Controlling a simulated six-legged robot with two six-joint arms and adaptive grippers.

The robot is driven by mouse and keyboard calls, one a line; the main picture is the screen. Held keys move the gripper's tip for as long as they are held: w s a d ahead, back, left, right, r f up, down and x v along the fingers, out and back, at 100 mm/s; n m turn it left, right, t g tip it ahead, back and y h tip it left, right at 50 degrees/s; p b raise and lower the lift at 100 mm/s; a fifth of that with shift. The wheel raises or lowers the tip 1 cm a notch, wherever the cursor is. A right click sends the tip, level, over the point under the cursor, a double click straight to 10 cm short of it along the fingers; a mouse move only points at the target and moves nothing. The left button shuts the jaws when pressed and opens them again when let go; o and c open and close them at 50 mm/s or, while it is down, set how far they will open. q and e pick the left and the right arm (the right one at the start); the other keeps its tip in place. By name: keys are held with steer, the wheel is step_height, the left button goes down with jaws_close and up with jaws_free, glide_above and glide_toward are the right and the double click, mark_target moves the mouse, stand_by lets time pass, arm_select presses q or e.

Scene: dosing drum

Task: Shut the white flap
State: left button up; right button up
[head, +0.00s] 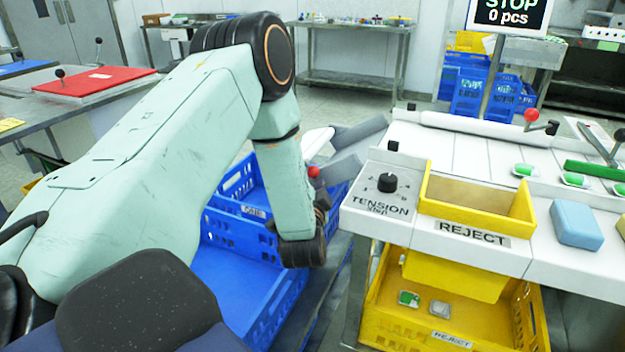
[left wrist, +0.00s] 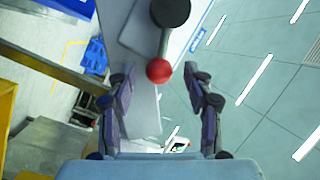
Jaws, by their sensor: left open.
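A white piece, apparently the white flap (head: 318,141), shows in the head view just right of my left forearm, mostly hidden behind it. A red ball knob (head: 314,171) shows just below it. I see no clear contact. My left gripper (left wrist: 164,80) is open and empty; in the head view its dark parts (head: 321,204) are mostly hidden by the wrist. My right gripper is not in view.
Blue crates (head: 232,278) stand below my left arm. Right of it are a white machine top with a tension dial (head: 387,183), a yellow reject tray (head: 478,205) and a yellow reject crate (head: 392,330) below. Grey plates (head: 357,133) lie close beside the knob.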

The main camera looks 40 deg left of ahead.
arm_select(q)
steer(key=shift+w+a+f, duration=0.1)
steer(key=shift+a, duration=0.1)
steer(key=shift+d, duration=0.15)
steer(key=c, duration=0.5)
jaws_close()
